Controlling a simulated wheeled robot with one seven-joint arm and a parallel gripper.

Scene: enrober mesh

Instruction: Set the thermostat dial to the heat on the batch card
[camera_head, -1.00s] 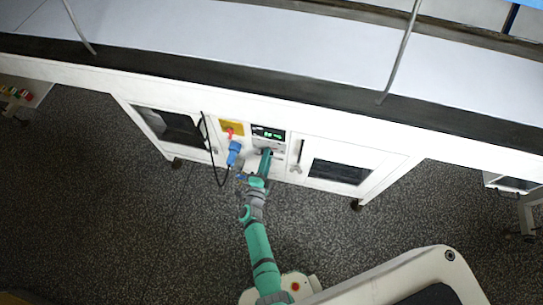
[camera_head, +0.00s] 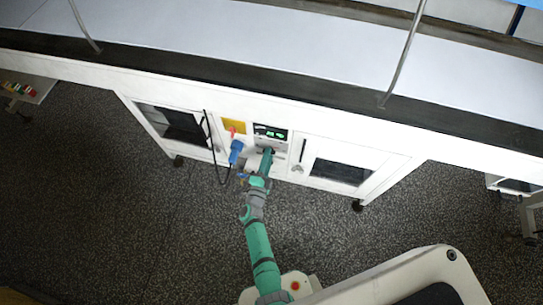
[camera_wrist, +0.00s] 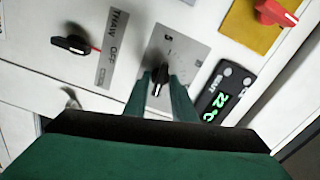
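The thermostat dial (camera_wrist: 158,82) is a black knob with a light pointer mark on a grey plate in the wrist view. My gripper (camera_wrist: 160,84) has its two green fingers on either side of the knob, with narrow gaps that look open. The fingers hide part of the plate and its scale. Beside the dial a black display (camera_wrist: 222,98) shows green digits that look like 22 and °C. The display (camera_head: 271,132) also shows in the head view, just above my gripper (camera_head: 267,152). I cannot make out a batch card in either view.
A second black knob (camera_wrist: 74,45) sits by a THAW/OFF label. A red switch (camera_wrist: 277,12) is on a yellow plate. A blue plug (camera_head: 236,150) with a black cable hangs left of my gripper. The conveyor bed (camera_head: 300,60) runs above; the floor in front is clear.

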